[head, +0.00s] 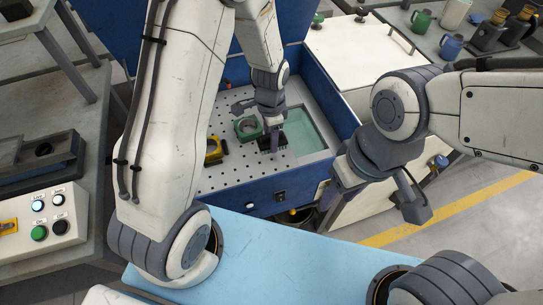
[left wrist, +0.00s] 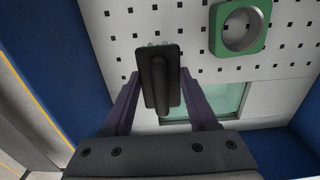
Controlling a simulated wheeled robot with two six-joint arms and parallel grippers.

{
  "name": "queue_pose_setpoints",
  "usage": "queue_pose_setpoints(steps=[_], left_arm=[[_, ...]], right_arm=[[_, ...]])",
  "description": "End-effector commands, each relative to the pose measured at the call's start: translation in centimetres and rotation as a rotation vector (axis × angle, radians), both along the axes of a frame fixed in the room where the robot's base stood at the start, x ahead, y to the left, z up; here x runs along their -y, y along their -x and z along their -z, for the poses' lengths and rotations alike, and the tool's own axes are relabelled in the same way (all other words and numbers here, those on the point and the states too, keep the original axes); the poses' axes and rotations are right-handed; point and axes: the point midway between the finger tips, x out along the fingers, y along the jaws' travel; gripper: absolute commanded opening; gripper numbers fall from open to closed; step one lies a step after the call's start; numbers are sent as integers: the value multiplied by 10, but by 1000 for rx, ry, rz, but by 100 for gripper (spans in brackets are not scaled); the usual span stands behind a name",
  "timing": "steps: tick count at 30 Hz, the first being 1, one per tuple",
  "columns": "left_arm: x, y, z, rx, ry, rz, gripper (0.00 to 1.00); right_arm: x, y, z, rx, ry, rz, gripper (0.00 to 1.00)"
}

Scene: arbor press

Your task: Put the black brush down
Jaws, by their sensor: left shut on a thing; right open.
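The black brush (left wrist: 160,82) sits between the purple fingers of my left gripper (left wrist: 160,105) in the left wrist view, its dark rectangular body pointing away from the palm. In the head view, my left gripper (head: 272,143) points down into the blue bin, low over the perforated plate (head: 238,172), with the brush (head: 265,143) at its fingertips. I cannot tell whether the brush touches the plate. My right gripper (head: 333,192) is open near the bin's front right corner; nothing shows between its fingers.
A green ring-shaped part (head: 248,127) and a yellow part (head: 214,151) stand on the plate, left of the brush. A pale green liquid-like basin (head: 308,132) lies to its right. Blue walls (head: 258,190) enclose the plate. Bare plate shows in front.

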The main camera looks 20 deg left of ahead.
Motion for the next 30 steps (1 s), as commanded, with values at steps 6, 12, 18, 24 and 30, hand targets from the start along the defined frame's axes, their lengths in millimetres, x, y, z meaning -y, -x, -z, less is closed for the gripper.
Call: queue_pose_setpoints(steps=[6, 12, 18, 24, 30], left_arm=[[1, 0, 27, 0, 0, -1, 0], [1, 1, 55, -4, 0, -2, 0], [1, 0, 69, 1, 0, -2, 0], [1, 0, 69, 1, 0, -3, 0], [1, 0, 72, 1, 0, -3, 86]], right_arm=[[0, 0, -4, 0, 0, 0, 48], [0, 0, -6, 0, 0, 0, 48], [0, 0, -7, 0, 0, 0, 48], [0, 0, -6, 0, 0, 0, 48], [0, 0, -5, 0, 0, 0, 48]])
